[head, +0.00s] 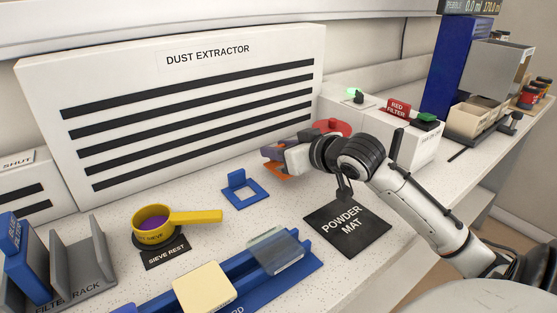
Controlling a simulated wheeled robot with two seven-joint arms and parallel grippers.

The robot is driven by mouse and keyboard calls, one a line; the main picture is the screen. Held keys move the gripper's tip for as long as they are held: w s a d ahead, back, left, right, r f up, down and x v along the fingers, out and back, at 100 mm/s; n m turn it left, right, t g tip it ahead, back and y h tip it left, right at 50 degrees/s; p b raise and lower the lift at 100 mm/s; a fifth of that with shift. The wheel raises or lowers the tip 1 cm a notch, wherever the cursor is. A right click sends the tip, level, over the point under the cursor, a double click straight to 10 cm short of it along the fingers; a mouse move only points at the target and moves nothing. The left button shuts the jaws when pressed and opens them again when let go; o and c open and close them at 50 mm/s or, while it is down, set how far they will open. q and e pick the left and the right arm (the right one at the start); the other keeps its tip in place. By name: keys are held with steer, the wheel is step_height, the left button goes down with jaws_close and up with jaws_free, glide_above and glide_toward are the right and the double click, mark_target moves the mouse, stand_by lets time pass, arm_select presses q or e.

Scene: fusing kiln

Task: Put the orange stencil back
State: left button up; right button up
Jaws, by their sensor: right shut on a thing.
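My right gripper (272,156) reaches in from the right, above the worktop in front of the dust extractor. It is shut on the orange stencil (279,170), of which only a small orange part shows below the fingers. The gripper hides the rest, and I cannot tell whether the stencil touches the worktop. A blue frame with an upright tab (243,191) stands on the worktop just left of the gripper. My left gripper is not in view.
The black powder mat (347,245) lies bare below my right arm. The yellow sieve (185,217) holds purple powder on its rest. A blue rail board (297,275) with a cream block is in front. A red object (338,126) is behind my gripper. The dust extractor (200,75) walls the back.

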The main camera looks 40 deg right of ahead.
step_height(320, 180, down, 3)
steer(key=shift+r, duration=0.3)
steer(key=o, duration=0.8)
steer(key=shift+o, duration=1.1)
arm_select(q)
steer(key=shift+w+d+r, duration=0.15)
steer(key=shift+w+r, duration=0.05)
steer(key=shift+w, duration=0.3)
